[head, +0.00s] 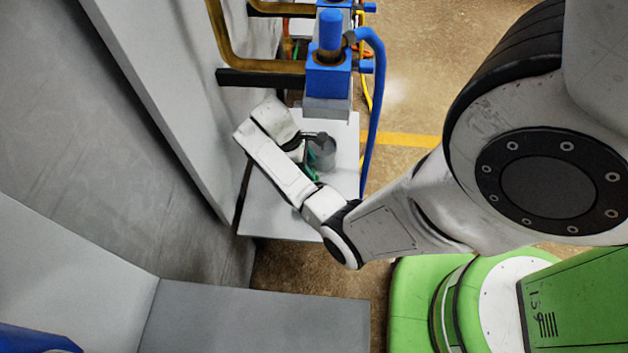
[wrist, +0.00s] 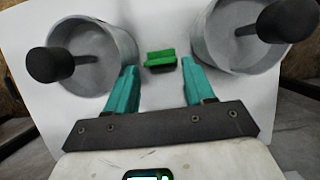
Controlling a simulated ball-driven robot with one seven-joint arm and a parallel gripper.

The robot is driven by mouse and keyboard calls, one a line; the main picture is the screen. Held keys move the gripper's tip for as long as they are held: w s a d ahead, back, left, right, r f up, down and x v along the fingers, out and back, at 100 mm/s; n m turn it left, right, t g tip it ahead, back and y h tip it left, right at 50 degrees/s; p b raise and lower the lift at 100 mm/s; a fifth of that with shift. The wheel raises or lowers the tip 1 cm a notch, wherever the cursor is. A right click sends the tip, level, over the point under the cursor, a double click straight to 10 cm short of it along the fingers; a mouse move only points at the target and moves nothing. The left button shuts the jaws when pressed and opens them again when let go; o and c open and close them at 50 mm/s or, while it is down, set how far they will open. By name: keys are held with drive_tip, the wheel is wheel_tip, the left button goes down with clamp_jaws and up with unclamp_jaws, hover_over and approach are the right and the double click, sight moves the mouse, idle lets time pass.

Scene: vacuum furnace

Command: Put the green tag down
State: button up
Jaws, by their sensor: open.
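The green tag (wrist: 160,58) is a small green block in the wrist view. It appears to rest on the white surface (wrist: 165,22) between two grey cylinders. My gripper (wrist: 158,70) is open, with one teal finger on each side of the tag and visible gaps to it. In the head view my gripper (head: 310,160) is low over the pale shelf (head: 275,215), mostly hidden by my arm. I cannot make out the tag for sure there.
A left grey cylinder (wrist: 112,48) and a right grey cylinder (wrist: 222,40), each with a black knob, stand close to the fingers. Blue pump fittings (head: 328,75) and a blue hose (head: 375,110) are behind. A grey wall (head: 130,110) bounds the left.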

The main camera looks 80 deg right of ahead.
sight(314, 173)
drive_tip(key=shift+b+x, duration=2.2)
drive_tip(key=shift+x, duration=0.2)
drive_tip(key=shift+r, duration=0.1)
drive_tip(key=shift+c, duration=0.4)
drive_tip(key=c, duration=0.7)
drive_tip(key=shift+w+r, duration=0.1)
